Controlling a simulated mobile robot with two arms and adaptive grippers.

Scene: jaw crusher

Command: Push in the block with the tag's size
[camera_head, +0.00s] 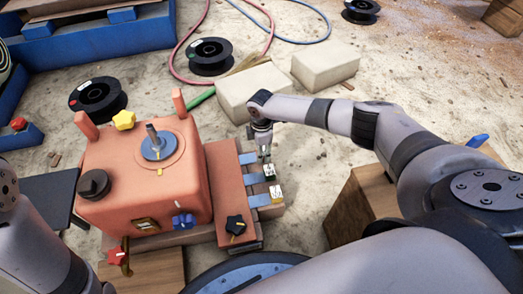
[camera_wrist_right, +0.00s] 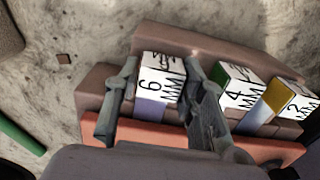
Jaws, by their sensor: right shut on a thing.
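A red jaw crusher (camera_head: 145,180) stands at the left centre of the head view, with a row of size blocks in slots along its right side. In the right wrist view the white-topped blocks read 6 MM (camera_wrist_right: 160,82), 4 MM (camera_wrist_right: 238,92) with a green end, and a third with a yellow end (camera_wrist_right: 290,95), its number looking like 2 or 3. My right gripper (camera_head: 264,150) has one finger on each side of the 6 MM block, shut on it (camera_wrist_right: 160,108). A small framed plate (camera_head: 145,225) on the crusher's front is too small to read. My left gripper is out of view.
Two pale stone blocks (camera_head: 252,90) lie behind the row of blocks. A wooden crate (camera_head: 360,203) stands to the right. Black spools (camera_head: 98,98) and hoses lie on the sandy ground.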

